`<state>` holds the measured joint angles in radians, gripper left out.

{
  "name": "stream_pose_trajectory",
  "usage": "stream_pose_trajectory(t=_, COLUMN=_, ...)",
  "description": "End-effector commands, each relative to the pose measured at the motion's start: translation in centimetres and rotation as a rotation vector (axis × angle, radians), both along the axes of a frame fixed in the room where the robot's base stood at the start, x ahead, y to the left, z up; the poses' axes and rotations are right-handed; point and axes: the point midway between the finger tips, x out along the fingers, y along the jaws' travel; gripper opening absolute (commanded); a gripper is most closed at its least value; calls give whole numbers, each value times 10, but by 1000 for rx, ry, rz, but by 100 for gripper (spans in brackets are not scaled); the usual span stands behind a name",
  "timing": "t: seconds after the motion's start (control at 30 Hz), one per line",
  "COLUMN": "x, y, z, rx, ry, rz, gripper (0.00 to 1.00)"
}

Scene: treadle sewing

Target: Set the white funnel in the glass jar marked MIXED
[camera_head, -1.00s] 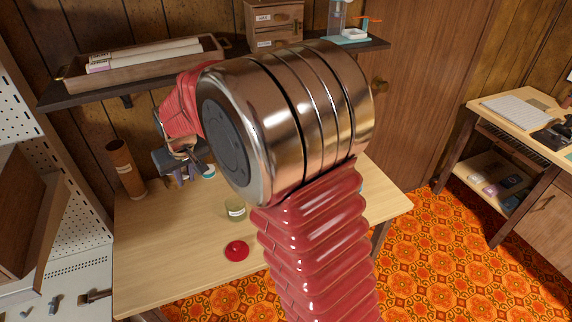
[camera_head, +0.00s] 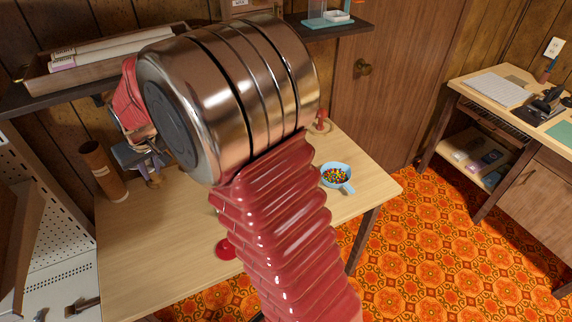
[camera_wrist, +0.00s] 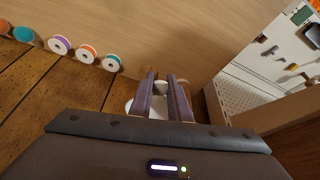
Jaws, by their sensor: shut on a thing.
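My gripper (camera_wrist: 163,98) is shut on a white thing (camera_wrist: 131,106), which shows around and behind its fingers in the wrist view. It looks like the white funnel, but its shape is mostly hidden. In the head view my gripper (camera_head: 148,172) is small, above the back left of the table, to the right of a brown cylinder (camera_head: 101,170). The glass jar is hidden behind my arm in the head view now. No MIXED label can be read.
The wooden table (camera_head: 140,265) has a red disc (camera_head: 226,249) and a blue cup of coloured beads (camera_head: 336,177). A shelf (camera_head: 45,98) overhangs the back. The front left is clear.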

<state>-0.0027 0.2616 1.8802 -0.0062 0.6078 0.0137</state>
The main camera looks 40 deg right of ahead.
Motion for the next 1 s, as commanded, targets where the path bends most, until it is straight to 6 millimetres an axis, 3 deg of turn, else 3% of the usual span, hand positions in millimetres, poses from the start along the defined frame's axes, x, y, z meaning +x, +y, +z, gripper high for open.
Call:
stream_pose_trajectory(t=0.17, x=-9, y=-29, z=-3, rx=2, ry=4, rz=-23, gripper=0)
stream_pose_trajectory(t=0.37, x=-34, y=-86, z=-9, rx=4, ry=11, rz=-63, gripper=0)
stream_pose_trajectory(t=0.7, x=-95, y=-182, z=-21, rx=10, ry=13, rz=-144, gripper=0)
stream_pose_trajectory(t=1.0, x=-160, y=-250, z=-30, rx=7, ry=7, rz=-221, gripper=0)
